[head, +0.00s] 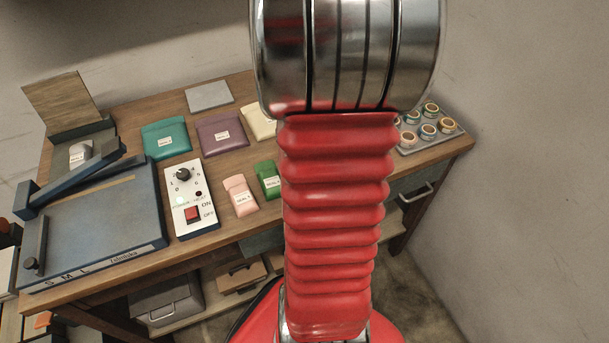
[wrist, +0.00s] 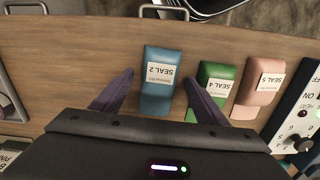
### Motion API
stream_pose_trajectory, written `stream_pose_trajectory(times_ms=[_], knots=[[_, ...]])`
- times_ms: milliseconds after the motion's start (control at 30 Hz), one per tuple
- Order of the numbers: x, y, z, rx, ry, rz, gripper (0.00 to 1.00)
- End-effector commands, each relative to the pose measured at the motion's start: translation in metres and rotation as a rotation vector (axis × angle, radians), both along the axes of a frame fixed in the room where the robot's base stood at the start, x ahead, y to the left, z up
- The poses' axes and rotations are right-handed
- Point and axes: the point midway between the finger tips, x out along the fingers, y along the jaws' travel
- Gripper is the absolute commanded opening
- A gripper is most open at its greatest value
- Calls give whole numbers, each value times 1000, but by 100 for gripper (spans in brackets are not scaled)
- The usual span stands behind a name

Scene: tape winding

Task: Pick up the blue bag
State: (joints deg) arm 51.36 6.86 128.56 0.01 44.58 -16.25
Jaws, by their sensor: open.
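The blue bag (wrist: 158,84), with a white label reading SEAL 2, lies on the wooden table in the wrist view. My gripper (wrist: 159,74) is open, with one dark finger on each side of the blue bag and a visible gap to it at the tips. I cannot tell how high the fingers are above the table. In the head view my red arm hides the blue bag and the gripper.
A green bag (wrist: 215,86) lies close beside the right finger, with a pink bag (wrist: 260,82) beyond it.

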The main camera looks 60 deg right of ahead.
Motion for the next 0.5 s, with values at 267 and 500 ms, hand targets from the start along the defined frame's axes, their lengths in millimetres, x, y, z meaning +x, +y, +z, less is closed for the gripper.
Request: stream_pose_trajectory(times_ms=[267,500], knots=[[0,0,0,0,0,0,66],[0,0,0,0,0,0,50]])
